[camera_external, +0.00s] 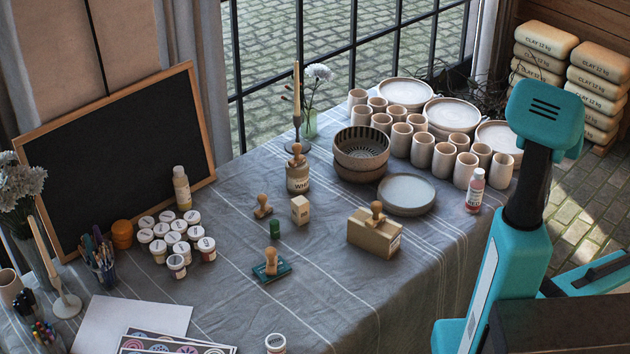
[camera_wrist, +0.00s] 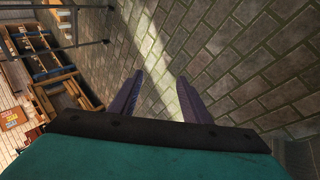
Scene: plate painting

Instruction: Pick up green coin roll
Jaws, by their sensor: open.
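The green coin roll (camera_external: 275,228) is a small dark green cylinder standing on the cloth-covered table (camera_external: 330,290), near its middle. It is not in the wrist view. In the wrist view my gripper (camera_wrist: 158,80) is open, its two purple-grey fingers apart with nothing between them, above stone paving. In the external view my teal arm stands at the right edge, off the table and well away from the roll; the fingers do not show there.
A wooden stamp (camera_external: 263,206), a small light block (camera_external: 300,210) and a stamp on a teal pad (camera_external: 271,265) stand close around the roll. A cardboard box (camera_external: 374,235) is to its right. Paint jars (camera_external: 160,252) cluster left. The cloth in front is mostly clear.

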